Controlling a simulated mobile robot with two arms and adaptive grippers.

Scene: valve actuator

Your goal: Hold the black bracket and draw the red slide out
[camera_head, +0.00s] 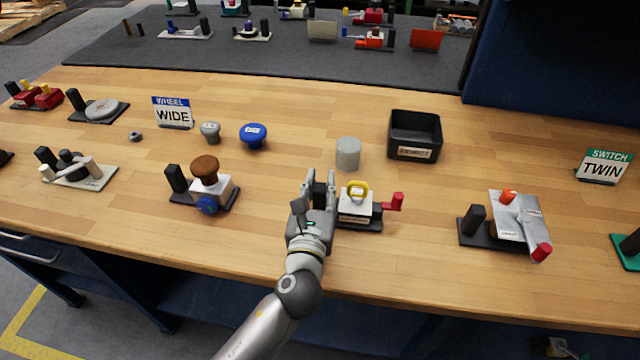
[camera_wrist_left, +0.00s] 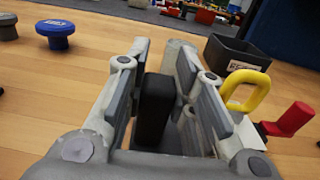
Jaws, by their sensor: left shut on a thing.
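My left gripper (camera_head: 317,192) is shut on the upright black bracket (camera_head: 320,193) of a small device in the middle of the bench. In the left wrist view the black bracket (camera_wrist_left: 155,108) stands between the fingers of my left gripper (camera_wrist_left: 165,85). The device has a pale block (camera_head: 356,207) with a yellow loop handle (camera_head: 358,189) on top. The red slide (camera_head: 396,201) sticks out at its right side; its red knob also shows in the left wrist view (camera_wrist_left: 296,117). My right gripper is not in view.
A grey cylinder (camera_head: 348,153) and a black open bin (camera_head: 414,136) stand behind the device. A device with a metal plate (camera_head: 518,218) is to the right, and one with a brown knob (camera_head: 205,170) to the left.

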